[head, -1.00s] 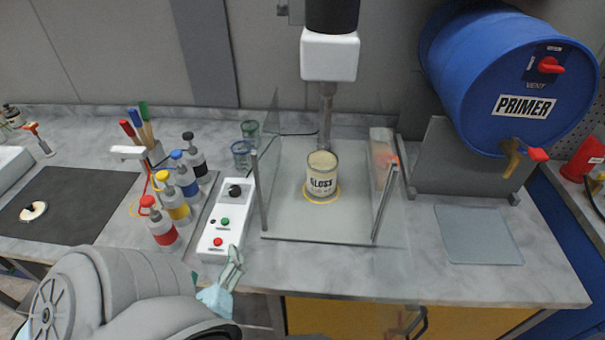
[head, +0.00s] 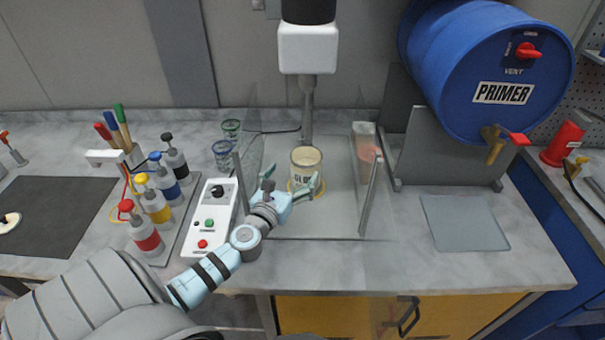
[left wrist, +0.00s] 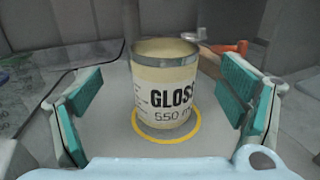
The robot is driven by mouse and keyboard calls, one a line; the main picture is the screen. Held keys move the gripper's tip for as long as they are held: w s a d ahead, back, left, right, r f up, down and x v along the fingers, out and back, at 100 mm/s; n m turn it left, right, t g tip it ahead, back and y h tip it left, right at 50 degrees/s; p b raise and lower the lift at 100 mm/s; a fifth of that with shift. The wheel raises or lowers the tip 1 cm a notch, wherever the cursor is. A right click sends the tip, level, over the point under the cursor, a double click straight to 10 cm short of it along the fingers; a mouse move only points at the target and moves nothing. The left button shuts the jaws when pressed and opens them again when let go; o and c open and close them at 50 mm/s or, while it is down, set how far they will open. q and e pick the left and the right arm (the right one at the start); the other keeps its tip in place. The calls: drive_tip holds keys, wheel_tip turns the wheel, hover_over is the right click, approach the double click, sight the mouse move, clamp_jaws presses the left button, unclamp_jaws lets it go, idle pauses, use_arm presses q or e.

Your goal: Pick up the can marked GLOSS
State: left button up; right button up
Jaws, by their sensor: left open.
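The cream can marked GLOSS (head: 306,160) stands upright on a yellow ring under the mixer shaft, between clear side panels. My left gripper (head: 291,187) is open at the near side of the can. Its teal finger pads (left wrist: 160,108) stand to the left and right of the can with gaps on both sides. In the head view the gripper hides the can's lower part. My right gripper is out of view.
A white control box (head: 209,218) and several coloured bottles (head: 155,205) stand left of the can. Clear panels (head: 369,195) flank the can. A blue PRIMER drum (head: 480,65) is at the right, above a glass plate (head: 464,222) on the bench.

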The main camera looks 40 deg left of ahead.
sight(311, 149)
use_arm(q)
drive_tip(key=x, duration=0.7)
drive_tip(key=shift+w+d, duration=0.15)
drive_tip(key=shift+w, duration=0.3)
drive_tip(key=shift+s+r, duration=0.1)
drive_tip(key=c, duration=2.1)
